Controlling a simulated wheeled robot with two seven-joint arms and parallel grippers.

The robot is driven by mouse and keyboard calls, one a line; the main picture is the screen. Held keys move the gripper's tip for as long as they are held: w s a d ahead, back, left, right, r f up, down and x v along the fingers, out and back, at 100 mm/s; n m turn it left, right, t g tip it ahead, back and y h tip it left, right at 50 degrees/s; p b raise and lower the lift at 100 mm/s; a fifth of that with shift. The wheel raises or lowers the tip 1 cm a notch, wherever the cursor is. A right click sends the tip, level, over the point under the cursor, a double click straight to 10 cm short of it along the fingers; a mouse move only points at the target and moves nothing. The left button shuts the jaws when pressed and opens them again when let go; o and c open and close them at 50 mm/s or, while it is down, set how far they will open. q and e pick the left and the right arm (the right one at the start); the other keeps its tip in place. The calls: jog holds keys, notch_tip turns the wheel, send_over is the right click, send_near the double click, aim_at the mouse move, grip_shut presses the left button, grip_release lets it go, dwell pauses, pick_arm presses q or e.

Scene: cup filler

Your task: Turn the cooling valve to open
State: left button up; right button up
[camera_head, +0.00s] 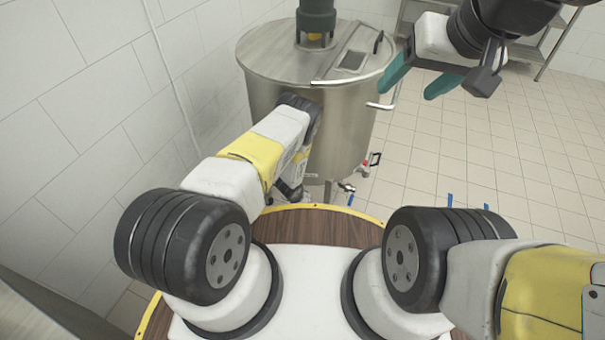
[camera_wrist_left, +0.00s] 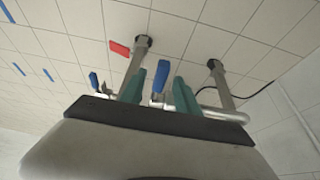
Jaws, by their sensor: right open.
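A steel tank (camera_head: 345,115) stands ahead on legs, with small valves low on its right side. One valve has a red handle (camera_head: 375,158), also seen in the left wrist view (camera_wrist_left: 120,48). A blue handle (camera_head: 347,188) sits lower. The left wrist view shows two blue handles, one at left (camera_wrist_left: 94,82) and one (camera_wrist_left: 161,77) appearing between my left gripper's (camera_wrist_left: 160,88) teal fingers. The fingers are apart; contact with the handle cannot be told. In the head view my left arm mostly hides that gripper. My right gripper (camera_head: 410,86) is open and empty, right of the tank.
A steel rack (camera_head: 545,50) stands at the back right. A white tiled wall (camera_head: 95,110) is close on the left. Tank legs (camera_wrist_left: 225,88) and a pipe (camera_wrist_left: 225,115) are near my left gripper. Tiled floor (camera_head: 480,150) is free on the right.

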pick_arm(q)
jog(key=shift+c, duration=0.5)
grip_shut()
dwell(0.8)
